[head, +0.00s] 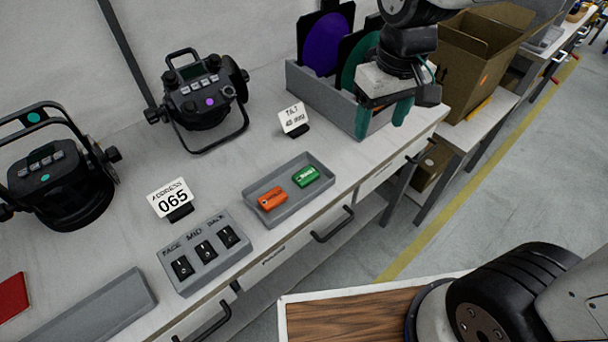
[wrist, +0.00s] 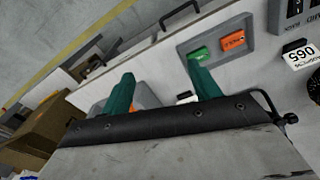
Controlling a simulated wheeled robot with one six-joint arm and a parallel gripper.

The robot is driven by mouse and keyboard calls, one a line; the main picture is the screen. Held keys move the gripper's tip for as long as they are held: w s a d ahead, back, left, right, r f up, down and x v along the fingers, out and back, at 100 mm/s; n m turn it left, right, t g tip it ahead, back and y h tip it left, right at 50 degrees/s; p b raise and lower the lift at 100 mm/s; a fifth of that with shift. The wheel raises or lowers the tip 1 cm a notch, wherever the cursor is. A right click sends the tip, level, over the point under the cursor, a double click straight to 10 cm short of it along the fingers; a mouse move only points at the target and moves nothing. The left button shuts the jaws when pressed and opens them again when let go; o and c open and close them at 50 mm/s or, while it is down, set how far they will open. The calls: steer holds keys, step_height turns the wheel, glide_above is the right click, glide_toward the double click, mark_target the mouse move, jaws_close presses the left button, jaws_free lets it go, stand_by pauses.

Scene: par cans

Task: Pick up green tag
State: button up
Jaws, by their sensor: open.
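The green tag (head: 306,177) lies in a shallow grey tray (head: 302,203) on the bench, at the tray's right end in the head view. An orange tag (head: 272,200) lies beside it, a small gap apart. My gripper (head: 382,117) is above the bench, to the right of and farther back than the tray, by the grey box of discs. Its two teal fingers are spread and empty. In the wrist view the green tag (wrist: 200,53) shows just beyond the tip of the right finger, which may cover part of it.
The grey disc box (head: 310,95) with purple and teal discs stands close behind my gripper. A switch panel (head: 205,253), an ADDRESS 065 card (head: 171,198), a TILT card (head: 293,118) and two black lamps stand around the tray. A cardboard box (head: 470,65) is at the right.

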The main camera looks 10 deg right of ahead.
mark_target(306, 174)
steer(key=w+a+f+n, duration=0.1)
steer(key=w+a+f, duration=0.1)
steer(key=a+f, duration=0.2)
steer(key=w+a+f+n, duration=0.1)
steer(key=w+a+f, duration=0.1)
steer(key=a+f, duration=0.1)
steer(key=w+a+f+n, duration=0.1)
steer(key=w+a+f, duration=0.1)
steer(key=a+f, duration=0.2)
steer(key=shift+a+f+g, duration=0.3)
steer(key=shift+a+f, duration=0.05)
steer(key=shift+f, duration=0.25)
steer(key=f, duration=0.7)
steer(key=shift+w+a+f, duration=0.1)
steer(key=shift+w+a, duration=0.05)
steer(key=shift+w, duration=0.1)
steer(key=shift+f, duration=0.4)
steer(key=c, duration=0.6)
